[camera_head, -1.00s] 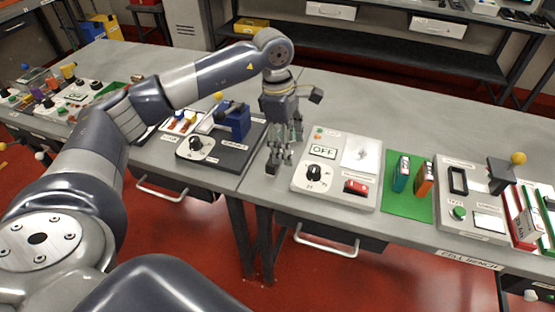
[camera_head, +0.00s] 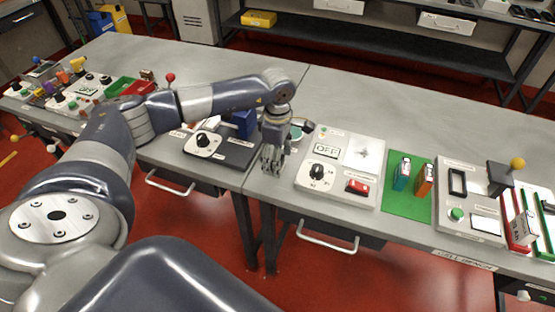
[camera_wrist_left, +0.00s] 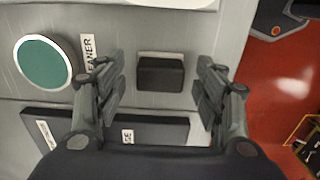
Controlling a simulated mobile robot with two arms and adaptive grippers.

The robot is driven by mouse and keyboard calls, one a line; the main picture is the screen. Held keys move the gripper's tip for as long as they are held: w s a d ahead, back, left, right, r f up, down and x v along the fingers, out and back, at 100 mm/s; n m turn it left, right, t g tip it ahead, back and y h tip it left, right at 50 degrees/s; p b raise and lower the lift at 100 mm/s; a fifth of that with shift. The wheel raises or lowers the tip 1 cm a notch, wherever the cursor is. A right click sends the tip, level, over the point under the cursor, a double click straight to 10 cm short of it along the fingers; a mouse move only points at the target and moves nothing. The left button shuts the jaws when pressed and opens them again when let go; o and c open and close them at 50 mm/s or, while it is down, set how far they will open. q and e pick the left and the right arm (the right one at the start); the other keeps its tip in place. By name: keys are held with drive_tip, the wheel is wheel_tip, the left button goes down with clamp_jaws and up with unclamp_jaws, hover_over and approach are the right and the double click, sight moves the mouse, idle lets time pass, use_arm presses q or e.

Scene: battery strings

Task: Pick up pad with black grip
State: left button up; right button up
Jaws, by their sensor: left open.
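A black block-like grip (camera_wrist_left: 160,73) shows in the left wrist view on the grey bench. A lighter strip shows along its top edge, perhaps the pad under it. My left gripper (camera_wrist_left: 158,95) is open, with one finger on each side of the grip and clear gaps to both. In the head view my left gripper (camera_head: 272,165) points down over the bench, left of the OFF panel, and hides the grip. My right gripper is not in view.
A round green dish (camera_wrist_left: 43,62) with a pale rim lies beside the grip, near a cleaner label. The OFF panel (camera_head: 313,187) stands to the right, and a dark-topped tester (camera_head: 240,155) to the left.

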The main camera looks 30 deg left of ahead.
use_arm(q)
drive_tip(key=shift+f, duration=0.35)
drive_tip(key=c, duration=1.1)
drive_tip(key=shift+c, duration=0.2)
drive_tip(key=shift+r, duration=0.15)
drive_tip(key=shift+r+b, duration=0.5)
drive_tip(key=shift+r, duration=0.1)
drive_tip(key=shift+s+d+r+b, duration=0.1)
drive_tip(key=shift+d+r+b, duration=0.15)
drive_tip(key=shift+r, duration=0.25)
drive_tip(key=shift+s+d+r+b, duration=0.1)
drive_tip(key=shift+d+r+b, duration=0.05)
drive_tip(key=shift+r+b, duration=0.25)
drive_tip(key=s+d+r+b, duration=0.1)
drive_tip(key=s+d+b, duration=0.1)
drive_tip(key=s+d, duration=0.2)
drive_tip(key=s+d+b, duration=0.2)
drive_tip(key=s+d, duration=0.2)
drive_tip(key=d, duration=0.4)
drive_tip(key=shift+s+d+r, duration=0.15)
drive_tip(key=shift+d+r, duration=0.2)
drive_tip(key=shift+r, duration=0.05)
